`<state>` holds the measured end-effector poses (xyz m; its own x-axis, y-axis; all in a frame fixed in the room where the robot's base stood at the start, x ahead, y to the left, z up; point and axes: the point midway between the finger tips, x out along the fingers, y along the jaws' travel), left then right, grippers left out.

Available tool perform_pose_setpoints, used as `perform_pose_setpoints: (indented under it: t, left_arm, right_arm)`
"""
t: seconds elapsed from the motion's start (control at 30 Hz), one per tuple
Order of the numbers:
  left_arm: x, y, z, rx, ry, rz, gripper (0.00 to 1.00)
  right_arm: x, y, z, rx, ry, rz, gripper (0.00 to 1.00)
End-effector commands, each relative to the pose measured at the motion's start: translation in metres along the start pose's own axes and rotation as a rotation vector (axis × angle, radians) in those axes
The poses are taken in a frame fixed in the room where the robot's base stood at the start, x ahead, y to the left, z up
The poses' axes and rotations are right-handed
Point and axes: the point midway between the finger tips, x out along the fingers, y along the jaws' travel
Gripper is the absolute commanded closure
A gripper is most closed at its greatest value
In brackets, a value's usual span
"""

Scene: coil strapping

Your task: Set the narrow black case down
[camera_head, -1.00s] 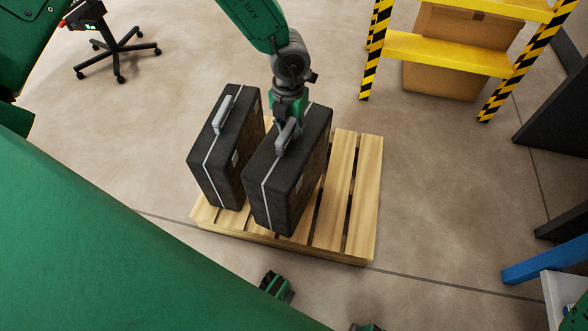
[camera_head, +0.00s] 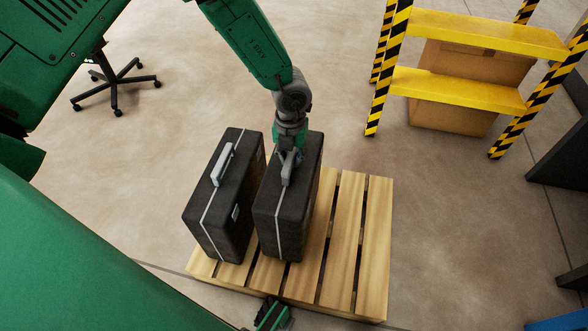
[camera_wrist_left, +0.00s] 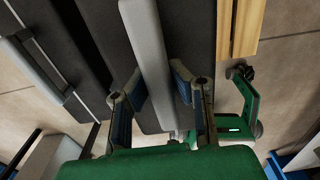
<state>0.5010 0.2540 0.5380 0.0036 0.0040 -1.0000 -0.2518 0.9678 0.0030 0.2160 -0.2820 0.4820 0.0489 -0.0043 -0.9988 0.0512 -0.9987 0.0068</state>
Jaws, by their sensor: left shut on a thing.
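The narrow black case (camera_head: 268,222) stands upright over the slatted wooden pallet (camera_head: 343,245), with its grey handle on top. My left gripper (camera_head: 288,153) is above it, shut on that handle. In the left wrist view the gripper fingers (camera_wrist_left: 156,85) sit on both sides of the grey handle (camera_wrist_left: 144,45). A second black case (camera_head: 213,212), looking a little wider, stands upright on the pallet just to the left, nearly parallel, with a small gap. Whether the held case's bottom touches the slats cannot be told.
Bare slats lie to the right of the held case. A chair base (camera_head: 115,85) is at the back left. Open floor surrounds the pallet.

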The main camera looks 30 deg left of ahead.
Motion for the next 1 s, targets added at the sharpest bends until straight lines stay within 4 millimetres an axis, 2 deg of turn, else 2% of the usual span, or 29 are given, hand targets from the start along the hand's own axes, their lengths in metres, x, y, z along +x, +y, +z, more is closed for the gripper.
perform_pose_setpoints:
  t: [0.1,0.33,0.6,1.0]
  left_arm:
    - [0.018,0.000,0.002,-0.001,-0.002,-0.003,1.00]
    - [0.033,0.000,0.002,0.000,-0.004,-0.004,1.00]
    - [0.070,-0.001,0.001,0.000,-0.003,-0.003,1.00]
    - [0.073,-0.001,0.002,0.000,-0.004,-0.004,1.00]
  right_arm:
    - [0.009,0.000,0.001,0.000,0.000,0.000,0.60]
    - [0.015,0.000,0.001,0.000,0.000,0.000,0.60]
    - [0.031,0.000,0.002,0.000,0.000,0.000,0.60]
    - [0.031,0.000,0.002,0.000,0.000,0.000,0.60]
